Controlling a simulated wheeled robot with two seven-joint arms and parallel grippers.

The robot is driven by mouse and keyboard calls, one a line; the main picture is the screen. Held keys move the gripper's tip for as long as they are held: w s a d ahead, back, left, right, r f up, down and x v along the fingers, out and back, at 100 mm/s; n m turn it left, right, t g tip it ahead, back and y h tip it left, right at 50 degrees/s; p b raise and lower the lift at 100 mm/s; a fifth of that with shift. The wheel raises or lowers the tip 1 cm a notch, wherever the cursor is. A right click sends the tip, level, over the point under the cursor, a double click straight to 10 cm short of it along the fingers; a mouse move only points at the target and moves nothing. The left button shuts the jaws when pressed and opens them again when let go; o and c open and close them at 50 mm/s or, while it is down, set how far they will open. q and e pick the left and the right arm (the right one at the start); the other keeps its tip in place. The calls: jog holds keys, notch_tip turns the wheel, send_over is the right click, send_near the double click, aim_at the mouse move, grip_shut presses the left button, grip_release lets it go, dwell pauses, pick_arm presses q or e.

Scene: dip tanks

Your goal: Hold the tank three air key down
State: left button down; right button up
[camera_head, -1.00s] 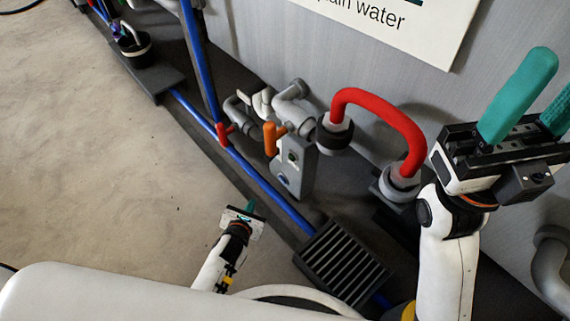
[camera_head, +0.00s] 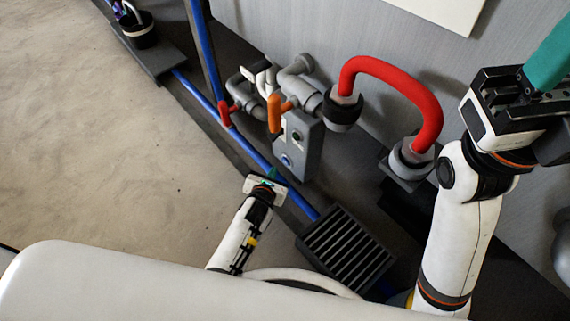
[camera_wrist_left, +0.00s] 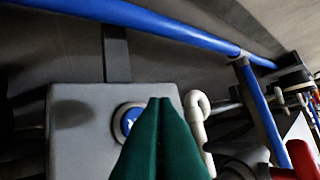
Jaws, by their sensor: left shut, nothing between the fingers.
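A grey control box (camera_head: 307,150) stands beside the pipework in the head view. Its face carries a blue round key (camera_head: 286,160) and a darker key (camera_head: 297,136). I cannot read which tank they belong to. My left gripper (camera_head: 272,174) is shut and empty, just in front of the box's lower end. In the left wrist view its green fingertips (camera_wrist_left: 160,102) overlap the right part of the blue key (camera_wrist_left: 128,118) in its pale ring; I cannot tell whether they touch. My right gripper (camera_head: 548,62) is raised at the upper right, partly cut off by the picture edge.
Orange (camera_head: 275,113) and red (camera_head: 225,112) valve handles stand close to the box. A thick red hose (camera_head: 405,85) arches to its right. A blue pipe (camera_head: 249,148) runs along the floor, past a slatted grate (camera_head: 345,250). The floor at left is clear.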

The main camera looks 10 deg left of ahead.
aim_at(286, 161)
pick_arm(q)
jog(key=shift+w+d, duration=0.55)
jog(key=shift+w, duration=0.1)
jog(key=shift+w, duration=0.1)
dwell(1.6)
jog(key=shift+w+d, duration=0.25)
